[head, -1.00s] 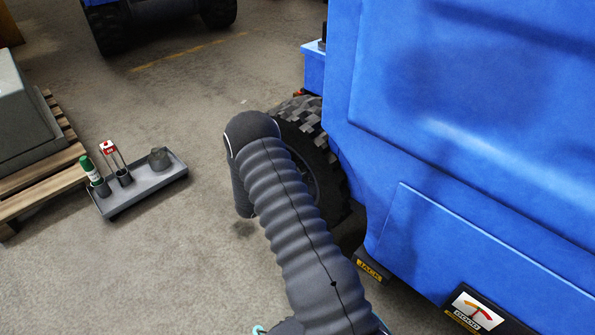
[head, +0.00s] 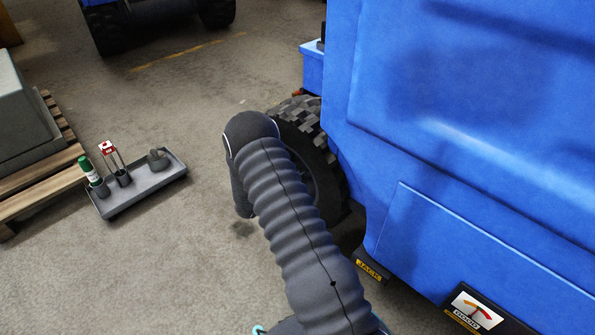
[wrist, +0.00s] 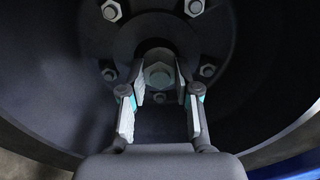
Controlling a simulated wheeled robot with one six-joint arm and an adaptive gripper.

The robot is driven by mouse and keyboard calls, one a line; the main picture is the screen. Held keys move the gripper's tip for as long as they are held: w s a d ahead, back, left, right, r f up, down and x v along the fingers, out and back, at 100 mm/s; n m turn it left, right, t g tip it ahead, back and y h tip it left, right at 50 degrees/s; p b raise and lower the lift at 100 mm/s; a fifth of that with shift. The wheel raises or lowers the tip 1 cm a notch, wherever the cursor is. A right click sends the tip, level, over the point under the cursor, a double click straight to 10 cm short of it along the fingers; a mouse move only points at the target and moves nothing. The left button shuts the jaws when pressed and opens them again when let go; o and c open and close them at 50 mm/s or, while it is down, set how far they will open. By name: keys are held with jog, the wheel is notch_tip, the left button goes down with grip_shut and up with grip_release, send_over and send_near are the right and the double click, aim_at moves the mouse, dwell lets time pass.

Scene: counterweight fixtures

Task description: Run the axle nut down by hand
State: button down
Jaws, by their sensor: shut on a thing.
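In the wrist view the axle nut (wrist: 158,74) is a grey hex nut at the centre of the dark wheel hub (wrist: 125,40). My gripper (wrist: 160,86) has its two pale-padded fingers on either side of the nut and is shut on it. Several smaller lug nuts, such as one at the upper left (wrist: 111,10), ring the hub. In the head view the black wheel (head: 318,165) sits under the blue vehicle (head: 450,120). My arm covers the wheel's middle, so the nut and fingertips are hidden there.
A grey tray (head: 150,183) on the floor at left holds a green-capped bottle (head: 90,170), a red-and-white tagged item (head: 106,148) and a grey piece (head: 158,158). A wooden pallet (head: 50,178) stands beside it. Floor between tray and wheel is clear.

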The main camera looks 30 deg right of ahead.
jog(key=shift+s+f, duration=0.1)
jog(key=shift+s, duration=0.05)
jog(key=c, duration=0.8)
grip_release()
jog(key=shift+c, duration=0.2)
jog(key=v, duration=1.2)
